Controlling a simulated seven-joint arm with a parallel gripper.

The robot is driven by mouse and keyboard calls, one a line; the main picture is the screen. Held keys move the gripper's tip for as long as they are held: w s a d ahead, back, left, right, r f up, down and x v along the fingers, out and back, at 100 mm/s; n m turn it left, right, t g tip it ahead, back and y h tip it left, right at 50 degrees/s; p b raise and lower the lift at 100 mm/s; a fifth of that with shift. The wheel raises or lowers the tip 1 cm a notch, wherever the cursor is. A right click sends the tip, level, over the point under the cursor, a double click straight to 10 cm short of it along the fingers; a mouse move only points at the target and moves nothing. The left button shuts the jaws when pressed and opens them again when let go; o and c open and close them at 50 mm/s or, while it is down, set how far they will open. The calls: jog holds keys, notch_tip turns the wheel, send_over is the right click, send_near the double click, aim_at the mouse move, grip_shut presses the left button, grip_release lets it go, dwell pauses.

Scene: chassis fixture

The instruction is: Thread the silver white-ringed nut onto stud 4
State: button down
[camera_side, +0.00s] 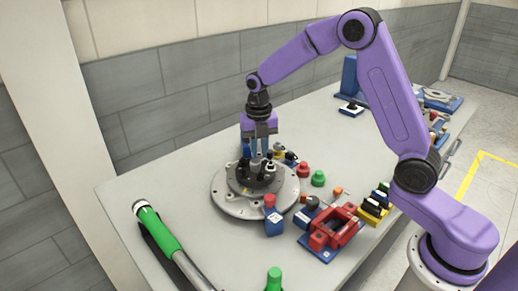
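The round grey fixture (228,206) stands on the table, with a darker raised hub (240,184) carrying several small dark and pale parts. My gripper (260,153) points straight down over the back of the hub. Its fingertips are close above the hub parts. The fingers are too small here to tell whether they are open or hold something. A small dark piece with a pale part (270,166) stands just right of and below the fingertips. I cannot make out the silver white-ringed nut or which stud is number 4.
A blue block with a red top (272,219) stands at the fixture's front edge. Red (304,170) and green (318,178) pieces stand to its right, near a red vise-like part (335,232). A green-handled tool (158,230) lies at the front left.

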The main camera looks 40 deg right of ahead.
jog(key=m, duration=0.3)
jog(key=shift+m, duration=0.4)
jog(key=shift+f+m, duration=0.1)
jog(key=shift+m, duration=1.5)
jog(key=shift+m, duration=1.7)
